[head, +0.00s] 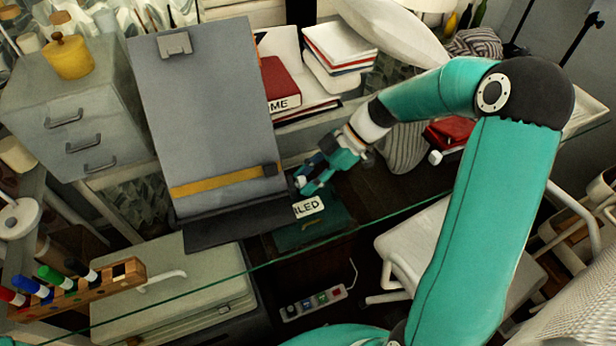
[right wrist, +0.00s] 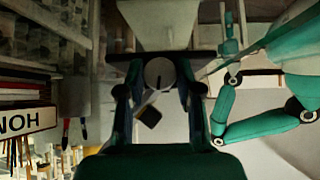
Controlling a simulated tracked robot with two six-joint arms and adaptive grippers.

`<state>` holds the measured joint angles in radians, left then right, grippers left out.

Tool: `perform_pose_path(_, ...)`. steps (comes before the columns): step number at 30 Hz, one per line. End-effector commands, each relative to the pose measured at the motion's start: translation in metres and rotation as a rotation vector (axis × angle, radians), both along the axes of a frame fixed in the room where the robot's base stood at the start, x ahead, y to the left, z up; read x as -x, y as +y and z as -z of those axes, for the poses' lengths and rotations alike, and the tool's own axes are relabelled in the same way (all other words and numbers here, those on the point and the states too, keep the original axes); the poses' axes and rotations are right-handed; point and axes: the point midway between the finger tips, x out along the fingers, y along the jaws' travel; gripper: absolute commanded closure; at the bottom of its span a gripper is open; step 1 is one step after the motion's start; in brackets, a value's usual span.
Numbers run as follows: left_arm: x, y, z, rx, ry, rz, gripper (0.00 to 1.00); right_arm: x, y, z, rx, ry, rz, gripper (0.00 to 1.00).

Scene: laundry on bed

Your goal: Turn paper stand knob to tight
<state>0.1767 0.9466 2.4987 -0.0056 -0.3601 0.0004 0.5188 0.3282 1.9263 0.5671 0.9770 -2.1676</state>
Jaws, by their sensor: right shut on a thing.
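The paper stand (head: 205,100) is a tilted grey board with a clip at its top and a yellow ruler (head: 222,181) across its lower part. My right gripper (head: 303,181) is at the board's lower right side in the head view. In the right wrist view, a round grey knob (right wrist: 158,73) sits between the fingers of my right gripper, which is shut on it.
A glass edge (head: 240,272) runs across the front. A grey drawer cabinet (head: 75,120) stands left of the stand, a marker rack (head: 90,288) at lower left. A red book (head: 281,85) and papers lie behind. A white chair (head: 410,245) is at right.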

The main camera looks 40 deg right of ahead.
Motion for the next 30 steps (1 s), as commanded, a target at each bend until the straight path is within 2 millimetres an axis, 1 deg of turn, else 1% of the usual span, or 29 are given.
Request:
perform_pose_path(8, 0.0, 0.0, -0.002, 0.0, 0.0, 0.0, 0.6, -0.001, 0.002, 0.0, -0.015, 0.043, -0.001, 1.0)
perform_pose_path(14, 0.0, 0.0, -0.006, 0.0, 0.0, 0.0, 0.6, -0.002, 0.002, -0.001, -0.046, 0.142, -0.002, 1.0)
perform_pose_path(20, 0.0, 0.0, -0.011, 0.0, 0.0, 0.0, 0.6, -0.005, 0.002, 0.0, -0.095, 0.297, -0.002, 1.0)
perform_pose_path(30, 0.0, 0.0, -0.02, 0.0, 0.0, 0.0, 0.6, -0.007, 0.0, 0.002, -0.192, 0.604, 0.0, 1.0)
